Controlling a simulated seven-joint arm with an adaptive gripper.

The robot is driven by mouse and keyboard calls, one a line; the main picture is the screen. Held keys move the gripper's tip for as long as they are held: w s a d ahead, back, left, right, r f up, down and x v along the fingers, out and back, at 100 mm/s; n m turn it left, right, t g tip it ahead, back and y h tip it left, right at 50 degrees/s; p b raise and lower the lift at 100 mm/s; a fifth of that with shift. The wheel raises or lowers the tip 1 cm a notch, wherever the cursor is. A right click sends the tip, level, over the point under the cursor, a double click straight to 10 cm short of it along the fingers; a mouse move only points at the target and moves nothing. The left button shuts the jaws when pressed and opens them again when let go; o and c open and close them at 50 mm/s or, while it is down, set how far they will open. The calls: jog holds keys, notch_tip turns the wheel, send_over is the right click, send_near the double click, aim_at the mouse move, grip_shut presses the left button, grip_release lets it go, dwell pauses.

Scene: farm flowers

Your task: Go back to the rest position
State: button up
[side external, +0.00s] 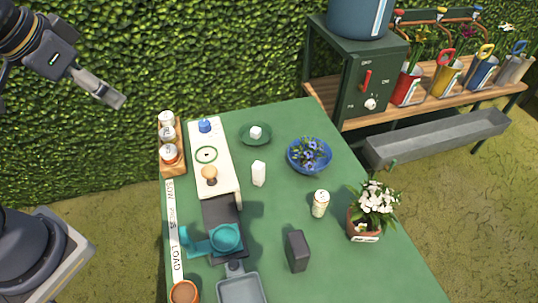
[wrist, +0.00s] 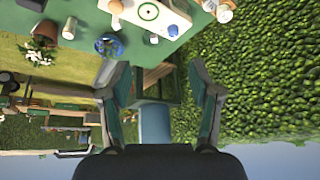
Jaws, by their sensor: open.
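My gripper (side external: 112,95) is raised at the upper left in the side external view, in front of the hedge and well clear of the green table (side external: 285,222). In the wrist view its two fingers (wrist: 160,78) stand wide apart with nothing between them. The table with its items shows upside down at the top of the wrist view, beyond the fingers. My gripper touches nothing.
The table holds a white board (side external: 222,165), a teal press (side external: 222,238), a blue bowl of flowers (side external: 310,155), a potted white plant (side external: 366,222) and a dark block (side external: 297,251). A green cabinet (side external: 358,80) stands behind. The air around my gripper is free.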

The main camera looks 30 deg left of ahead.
jog(key=shift+n, duration=0.9)
jog(key=s, duration=0.1)
jog(key=s+a, duration=0.1)
jog(key=s, duration=0.1)
jog(key=s+a, duration=0.1)
jog(key=shift+s+a+f, duration=0.15)
jog(key=shift+s+f, duration=0.15)
